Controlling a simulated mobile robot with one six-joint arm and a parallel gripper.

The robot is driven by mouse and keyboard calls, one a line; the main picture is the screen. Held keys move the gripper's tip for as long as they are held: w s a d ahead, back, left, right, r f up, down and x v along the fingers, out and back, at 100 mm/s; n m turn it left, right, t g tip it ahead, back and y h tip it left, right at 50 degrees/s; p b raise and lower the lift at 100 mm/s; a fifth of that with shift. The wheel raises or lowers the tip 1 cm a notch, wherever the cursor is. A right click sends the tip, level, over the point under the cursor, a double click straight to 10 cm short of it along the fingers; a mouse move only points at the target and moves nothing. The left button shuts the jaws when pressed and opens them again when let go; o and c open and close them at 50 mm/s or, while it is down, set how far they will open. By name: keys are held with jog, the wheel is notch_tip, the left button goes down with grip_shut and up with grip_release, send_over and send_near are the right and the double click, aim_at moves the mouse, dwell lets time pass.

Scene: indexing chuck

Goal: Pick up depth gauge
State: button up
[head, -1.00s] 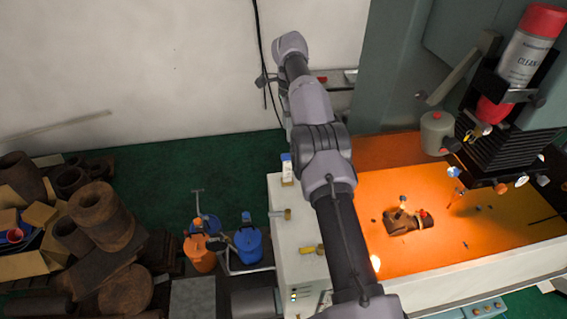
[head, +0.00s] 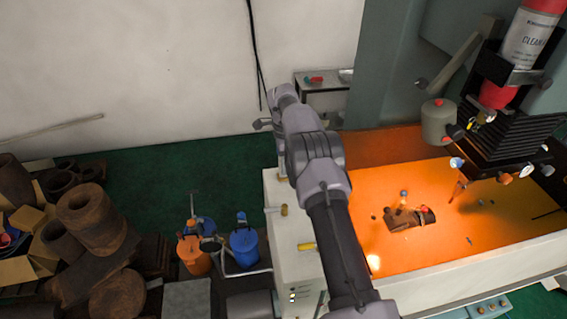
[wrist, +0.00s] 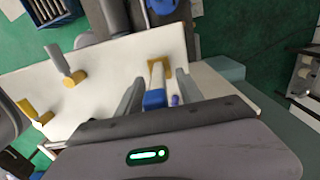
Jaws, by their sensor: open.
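I cannot make out for certain which thing is the depth gauge. In the wrist view my gripper (wrist: 160,74) is open, its two grey fingers apart over a white cabinet top (wrist: 110,75). A blue-capped item (wrist: 154,99) with a pale body and yellowish far end shows between the fingers; no grip on it is visible. A small purple tip shows just right of it. In the head view the arm reaches up past the white cabinet (head: 285,235), and the gripper is mostly hidden at its far end.
Brass-coloured knobs (wrist: 72,78) stand on the cabinet top. An orange-lit machine bed (head: 390,165) holds a dark brown part (head: 410,218) and small gauges. A dark machine head with a spray can (head: 530,35) hangs at right. Rusty cylinders (head: 90,215) are piled at left.

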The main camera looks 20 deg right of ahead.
grip_shut()
